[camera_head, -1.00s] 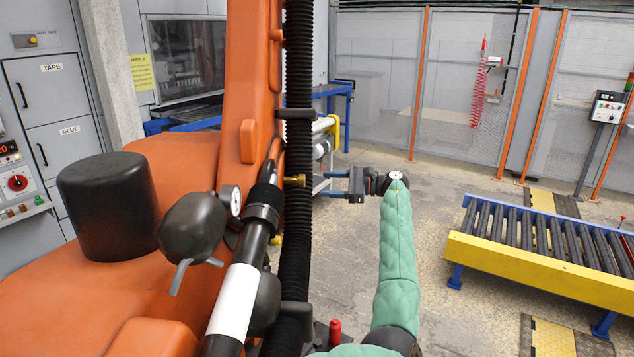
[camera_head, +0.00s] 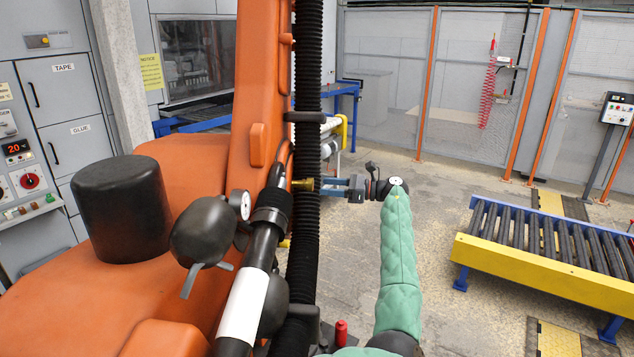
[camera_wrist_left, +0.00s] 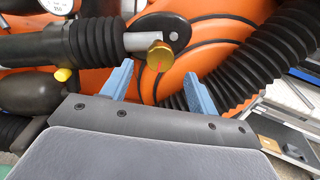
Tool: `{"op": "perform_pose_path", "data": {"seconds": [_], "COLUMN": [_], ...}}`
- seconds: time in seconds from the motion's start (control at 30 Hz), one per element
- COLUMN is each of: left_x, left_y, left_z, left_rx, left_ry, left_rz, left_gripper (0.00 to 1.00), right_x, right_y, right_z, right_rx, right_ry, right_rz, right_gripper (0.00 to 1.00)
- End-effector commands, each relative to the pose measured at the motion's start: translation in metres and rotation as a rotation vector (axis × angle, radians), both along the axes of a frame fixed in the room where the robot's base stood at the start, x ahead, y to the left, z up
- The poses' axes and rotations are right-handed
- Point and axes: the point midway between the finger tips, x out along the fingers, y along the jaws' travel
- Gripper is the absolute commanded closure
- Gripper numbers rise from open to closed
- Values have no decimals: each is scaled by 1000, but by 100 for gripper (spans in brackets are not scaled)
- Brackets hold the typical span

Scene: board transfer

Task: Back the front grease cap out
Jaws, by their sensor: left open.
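A brass grease cap (camera_head: 303,184) sits at the end of a metal stem on a black bellows-covered cylinder (camera_head: 270,212) beside the orange robot arm. In the left wrist view the cap (camera_wrist_left: 160,55) shows as a round brass knob with a red mark. My left gripper (camera_head: 322,187), on the green-sleeved arm, is open just to the right of the cap. In the left wrist view its two blue fingers (camera_wrist_left: 158,72) stand apart, with the cap just beyond and between their tips. I see no clear contact. My right gripper is not in view.
A pressure gauge (camera_head: 241,203) and a black rounded housing (camera_head: 202,232) are to the left. A smaller yellow cap (camera_wrist_left: 63,75) shows in the wrist view. A roller conveyor (camera_head: 540,265) stands right; open floor lies between.

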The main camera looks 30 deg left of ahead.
Motion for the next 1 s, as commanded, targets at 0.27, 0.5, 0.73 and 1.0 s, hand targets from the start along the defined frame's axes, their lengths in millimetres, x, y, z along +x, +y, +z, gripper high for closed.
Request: {"op": "perform_pose_path", "data": {"seconds": [0.27,0.5,0.73,1.0], "left_x": [-11,-14,-15,-14], "left_y": [32,42,42,42], "left_z": [4,1,1,1], "left_rx": [0,0,1,1], "left_ry": [-1,-1,-2,-2], "left_rz": [2,1,1,1], "left_gripper": [41,41,41,85], "right_x": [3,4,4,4], "right_y": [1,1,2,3], "right_z": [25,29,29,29], "right_rx": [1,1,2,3], "right_ry": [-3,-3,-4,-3], "right_rz": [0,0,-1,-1], "right_gripper": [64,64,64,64]}}
